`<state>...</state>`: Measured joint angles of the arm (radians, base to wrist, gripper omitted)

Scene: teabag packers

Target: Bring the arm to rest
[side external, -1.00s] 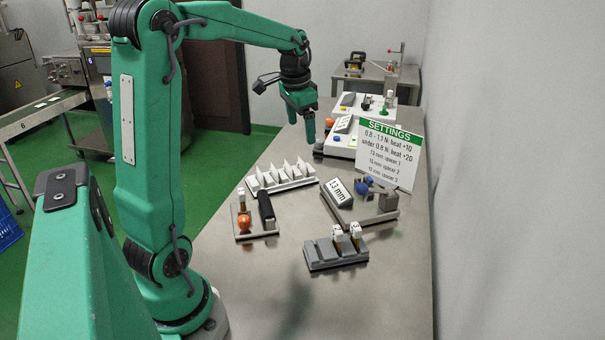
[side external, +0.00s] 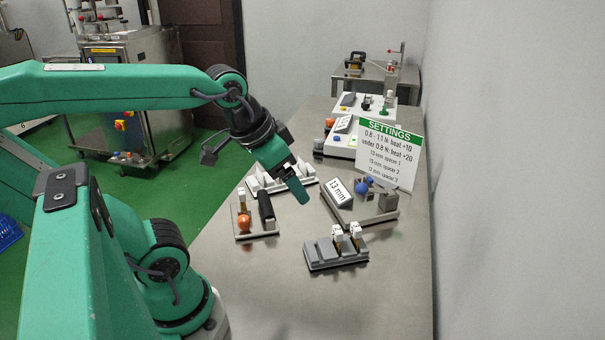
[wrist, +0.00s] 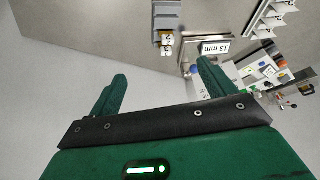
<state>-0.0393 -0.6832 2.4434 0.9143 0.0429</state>
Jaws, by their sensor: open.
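My gripper (side external: 297,180) is green and hangs tilted in the air over the table, in front of the white toothed rack in the side external view. In the wrist view its two fingers (wrist: 160,85) stand wide apart with nothing between them but the pale background. My arm is folded back, with its forearm nearly level at the left of the side external view. The rack is partly hidden behind my gripper.
A settings sign (side external: 388,152) stands behind. The steel table (side external: 300,305) is bare at the front.

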